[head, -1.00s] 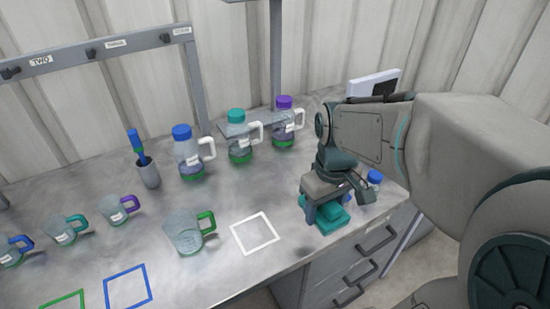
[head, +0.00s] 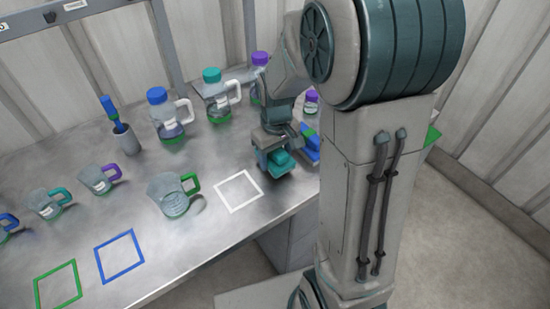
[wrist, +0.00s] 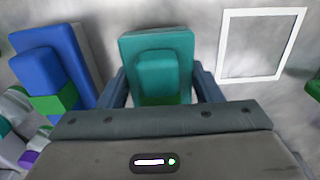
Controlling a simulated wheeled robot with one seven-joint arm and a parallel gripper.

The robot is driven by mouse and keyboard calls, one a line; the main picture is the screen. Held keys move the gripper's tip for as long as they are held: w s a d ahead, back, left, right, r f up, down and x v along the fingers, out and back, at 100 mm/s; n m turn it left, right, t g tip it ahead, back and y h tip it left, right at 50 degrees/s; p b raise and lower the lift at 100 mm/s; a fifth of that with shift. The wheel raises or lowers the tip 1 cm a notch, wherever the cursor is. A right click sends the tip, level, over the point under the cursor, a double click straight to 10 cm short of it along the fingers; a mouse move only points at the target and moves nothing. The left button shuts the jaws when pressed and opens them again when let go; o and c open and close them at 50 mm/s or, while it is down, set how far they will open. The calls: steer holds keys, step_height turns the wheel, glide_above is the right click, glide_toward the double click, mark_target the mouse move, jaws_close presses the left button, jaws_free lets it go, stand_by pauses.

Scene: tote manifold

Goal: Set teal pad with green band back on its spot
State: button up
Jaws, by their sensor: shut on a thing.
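The teal pad (head: 280,160) has a raised teal block on top. In the wrist view the teal pad (wrist: 158,52) is upright in the picture, with a green band (wrist: 158,99) low on it, partly hidden by my gripper body. My gripper (head: 272,158) is shut on the pad, one finger on each side in the wrist view (wrist: 160,88). A white square outline (head: 222,205) on the bench is empty, left of the pad; in the wrist view it is to the right (wrist: 224,45). I cannot tell whether the pad touches the bench.
A blue pad with a green band (wrist: 40,70) stands close beside the teal pad. A jug with a green handle (head: 172,192) is left of the white outline. Several bottles (head: 168,115) stand behind. Blue (head: 100,262) and green (head: 38,292) outlines are empty at front left.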

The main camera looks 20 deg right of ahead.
steer(key=shift+f, duration=0.85)
steer(key=shift+f, duration=0.2)
steer(key=o, duration=1)
step_height(320, 180, up, 12)
steer(key=shift+s+r, duration=0.1)
steer(key=shift+r, duration=0.1)
steer(key=s+m+t, duration=0.1)
steer(key=s, duration=0.3)
steer(key=s+m+t, duration=0.1)
steer(key=s, duration=0.4)
steer(key=s+r+m, duration=0.1)
steer(key=s, duration=0.3)
steer(key=shift+s+a+m+t, duration=0.15)
steer(key=shift+a+m+t, duration=0.05)
steer(key=shift+m+t, duration=0.2)
